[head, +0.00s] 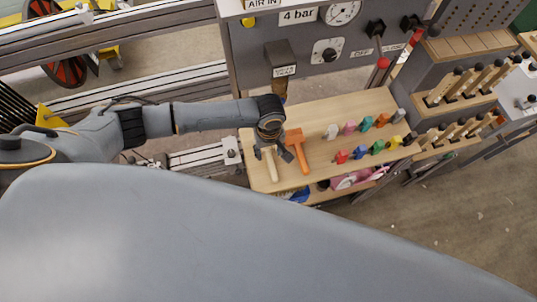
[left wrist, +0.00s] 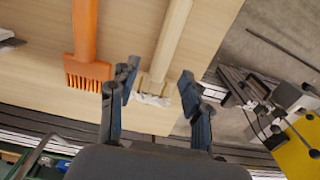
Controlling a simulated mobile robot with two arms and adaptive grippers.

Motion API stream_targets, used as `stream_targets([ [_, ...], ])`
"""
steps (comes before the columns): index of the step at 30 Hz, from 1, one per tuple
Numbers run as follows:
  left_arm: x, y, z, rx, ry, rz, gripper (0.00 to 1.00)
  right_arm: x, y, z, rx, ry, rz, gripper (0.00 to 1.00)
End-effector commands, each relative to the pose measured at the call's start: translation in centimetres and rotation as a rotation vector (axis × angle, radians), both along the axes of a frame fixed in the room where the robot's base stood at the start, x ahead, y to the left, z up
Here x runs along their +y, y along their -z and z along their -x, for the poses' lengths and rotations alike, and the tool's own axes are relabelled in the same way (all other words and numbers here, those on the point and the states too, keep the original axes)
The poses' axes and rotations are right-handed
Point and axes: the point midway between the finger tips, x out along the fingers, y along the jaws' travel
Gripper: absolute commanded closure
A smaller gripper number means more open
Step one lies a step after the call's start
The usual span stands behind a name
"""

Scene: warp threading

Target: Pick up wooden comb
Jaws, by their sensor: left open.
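The wooden comb (head: 272,170) lies on a light wooden shelf (head: 325,114), with a pale straight handle. It also shows in the left wrist view (left wrist: 169,42), its wider whitish head between my finger pads. My left gripper (head: 272,154) is over the comb's head end, fingers open on either side of it. In the left wrist view the open fingers (left wrist: 158,76) leave a gap to the comb on both sides. I cannot tell the height above the shelf. My right gripper is not in view.
An orange comb (head: 297,147) lies close beside the wooden comb, to its right. Several coloured pieces (head: 367,123) stand in rows on the shelf further right. A grey panel with a gauge (head: 341,12) rises behind. Racks of wooden-handled tools (head: 464,82) stand at the right.

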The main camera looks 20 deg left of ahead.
Motion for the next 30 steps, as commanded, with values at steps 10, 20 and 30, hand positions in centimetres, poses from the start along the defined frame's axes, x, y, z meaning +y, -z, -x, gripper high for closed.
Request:
stream_targets([
  [10, -0.1, 3.2, 0.3, 0.000, 0.000, 0.000, 0.52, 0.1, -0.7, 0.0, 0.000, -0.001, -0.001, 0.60],
  [20, 0.0, 3.2, 0.3, 0.000, 0.000, 0.000, 0.84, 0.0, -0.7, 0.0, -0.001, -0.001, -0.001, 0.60],
  [30, 0.0, 3.1, 0.3, 0.000, 0.000, 0.000, 1.00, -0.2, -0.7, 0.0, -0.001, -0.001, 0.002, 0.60],
])
